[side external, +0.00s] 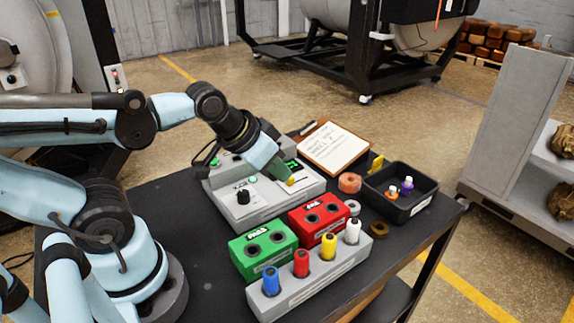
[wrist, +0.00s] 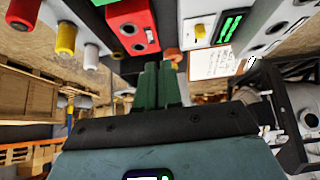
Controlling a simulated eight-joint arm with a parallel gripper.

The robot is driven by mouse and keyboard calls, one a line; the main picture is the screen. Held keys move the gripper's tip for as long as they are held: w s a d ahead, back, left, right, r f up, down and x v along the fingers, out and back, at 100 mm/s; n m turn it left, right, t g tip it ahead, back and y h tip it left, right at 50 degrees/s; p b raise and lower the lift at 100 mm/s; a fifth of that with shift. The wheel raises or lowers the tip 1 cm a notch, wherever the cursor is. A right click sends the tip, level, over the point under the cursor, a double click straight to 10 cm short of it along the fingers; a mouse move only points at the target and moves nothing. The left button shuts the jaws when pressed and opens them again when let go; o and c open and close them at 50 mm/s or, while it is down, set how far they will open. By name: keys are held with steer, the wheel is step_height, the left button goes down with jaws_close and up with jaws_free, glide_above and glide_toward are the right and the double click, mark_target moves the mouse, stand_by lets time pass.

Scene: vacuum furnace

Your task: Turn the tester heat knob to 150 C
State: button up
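The grey tester box (side external: 262,208) sits on the dark table. It carries a black knob (side external: 243,196) on its left part and a lit green display (side external: 292,164). A yellow knob (side external: 291,182) is at its right end, close to my gripper (side external: 285,176) in the side view. The yellow knob also shows in the wrist view (wrist: 200,31), beside the green display (wrist: 229,26). In the wrist view my green fingers (wrist: 160,68) are side by side with nothing visible between them, left of and apart from the yellow knob. Knob markings are too small to read.
A red socket box (side external: 319,219), a green socket box (side external: 263,250) and a grey rack (side external: 310,278) of coloured plugs stand in front of the tester. A clipboard (side external: 334,148) lies behind, and a black bin (side external: 400,190) with small parts stands right.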

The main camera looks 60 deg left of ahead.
mark_target(243, 193)
steer(key=shift+o, duration=1.2)
steer(key=shift+a+n, duration=0.25)
steer(key=shift+n, duration=0.05)
steer(key=o, duration=0.7)
steer(key=a+n+g, duration=0.1)
steer(key=a+r+n+g, duration=0.1)
steer(key=a+n, duration=0.1)
steer(key=s+a+n+g, duration=0.1)
steer(key=n, duration=0.1)
steer(key=shift+a+r+g+y, duration=0.15)
steer(key=shift+r+g+y, duration=0.05)
steer(key=shift+g+y, duration=0.2)
steer(key=shift+c, duration=0.2)
steer(key=s+a+r+n+g, duration=0.2)
steer(key=a+n+g, duration=0.2)
steer(key=n, duration=0.2)
steer(key=shift+s+d+f, duration=0.1)
steer(key=shift+f, duration=2.95)
steer(key=shift+s+d+f, duration=0.1)
steer(key=shift+f, duration=2.95)
steer(key=shift+c, duration=0.5)
jaws_close()
